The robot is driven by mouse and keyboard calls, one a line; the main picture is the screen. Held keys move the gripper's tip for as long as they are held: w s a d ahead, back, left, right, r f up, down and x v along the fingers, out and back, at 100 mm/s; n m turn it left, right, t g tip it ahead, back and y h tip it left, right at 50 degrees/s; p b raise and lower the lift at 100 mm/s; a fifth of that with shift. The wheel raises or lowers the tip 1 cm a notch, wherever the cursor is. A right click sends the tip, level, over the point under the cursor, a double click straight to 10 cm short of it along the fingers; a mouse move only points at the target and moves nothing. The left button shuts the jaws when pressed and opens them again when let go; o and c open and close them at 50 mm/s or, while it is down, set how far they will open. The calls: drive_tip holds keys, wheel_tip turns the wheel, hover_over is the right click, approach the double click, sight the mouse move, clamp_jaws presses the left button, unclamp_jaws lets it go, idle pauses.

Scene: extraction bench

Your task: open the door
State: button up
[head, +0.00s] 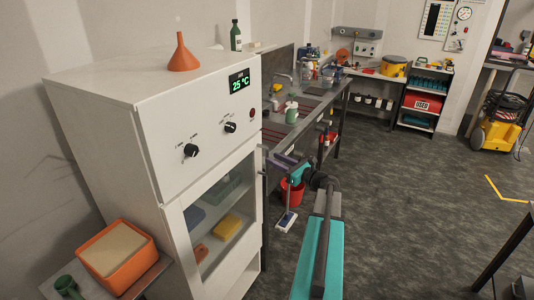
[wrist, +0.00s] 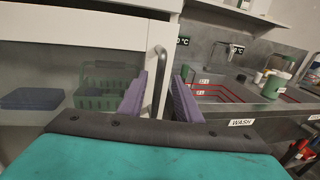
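The white cabinet's door (head: 192,268) has a glass pane and looks shut; it also shows in the wrist view (wrist: 60,54). Its grey metal bar handle (wrist: 162,64) stands upright at the door's right edge in the wrist view. My gripper (wrist: 163,95) is open, with its purple fingers apart. The handle shows in the gap between them, close to the left finger; I cannot tell whether they touch. In the head view my gripper (head: 277,157) is at the right side of the door, where the handle is hard to make out.
The cabinet (head: 98,125) has two black knobs and a 25 °C display. An orange funnel (head: 183,53) and a green bottle (head: 236,36) stand on top. An orange tub (head: 117,258) sits at lower left. A sink bench (head: 310,108) is behind my gripper.

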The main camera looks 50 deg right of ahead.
drive_tip(key=shift+w+a+p, duration=0.1)
drive_tip(key=shift+w+p, duration=0.65)
drive_tip(key=shift+w, duration=1.9)
drive_tip(key=shift+c, duration=0.4)
clamp_jaws()
drive_tip(key=shift+r, duration=0.1)
